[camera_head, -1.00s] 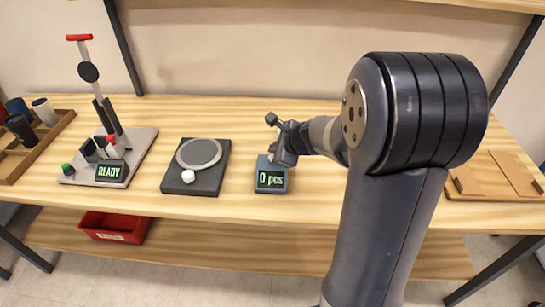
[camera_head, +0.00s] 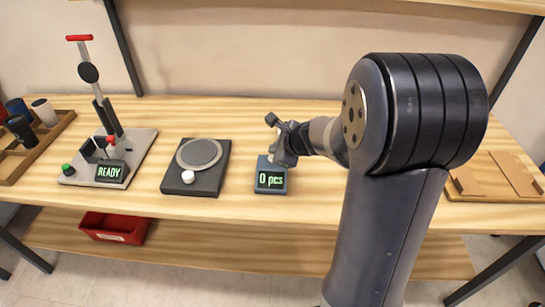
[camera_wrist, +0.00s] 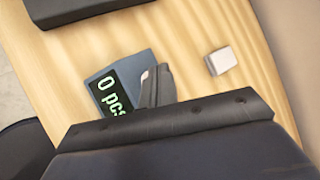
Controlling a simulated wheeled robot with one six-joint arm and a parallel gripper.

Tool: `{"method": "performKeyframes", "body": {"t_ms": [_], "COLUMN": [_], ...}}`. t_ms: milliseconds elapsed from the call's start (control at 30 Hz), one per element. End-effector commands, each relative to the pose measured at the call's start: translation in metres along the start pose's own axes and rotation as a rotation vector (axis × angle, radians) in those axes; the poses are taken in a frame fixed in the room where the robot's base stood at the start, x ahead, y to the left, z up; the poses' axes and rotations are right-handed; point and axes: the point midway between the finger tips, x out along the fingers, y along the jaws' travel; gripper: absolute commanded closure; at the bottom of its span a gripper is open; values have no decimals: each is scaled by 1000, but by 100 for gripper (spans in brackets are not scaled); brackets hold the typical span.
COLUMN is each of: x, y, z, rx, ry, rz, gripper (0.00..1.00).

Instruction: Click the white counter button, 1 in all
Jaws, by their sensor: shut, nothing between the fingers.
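The counter (camera_head: 270,181) is a small blue-grey box on the table, its display reading "0 pcs". It also shows in the wrist view (camera_wrist: 105,75). A small white bit, apparently the white button (camera_wrist: 145,75), shows on its top beside my fingers and is mostly hidden by them. My gripper (camera_head: 281,157) is shut and empty, over the back part of the counter. In the wrist view, my gripper's fingers (camera_wrist: 157,88) cover the counter's right part. I cannot tell whether the fingertips touch the button.
A dark stand with a round grey plate (camera_head: 199,153) and a white knob (camera_head: 188,176) stands left of the counter. Further left is a lever fixture (camera_head: 110,172) reading "READY". A pale block (camera_wrist: 221,61) lies behind the counter. A wooden tray (camera_head: 497,195) is at right.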

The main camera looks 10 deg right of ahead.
Motion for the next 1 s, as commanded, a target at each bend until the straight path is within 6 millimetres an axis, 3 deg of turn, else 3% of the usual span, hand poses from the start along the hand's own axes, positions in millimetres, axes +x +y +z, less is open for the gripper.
{"method": "performKeyframes", "body": {"t_ms": [1000], "x": [6], "y": [4], "z": [-4], "rx": [0], "ry": [0], "rz": [0], "gripper": [100]}}
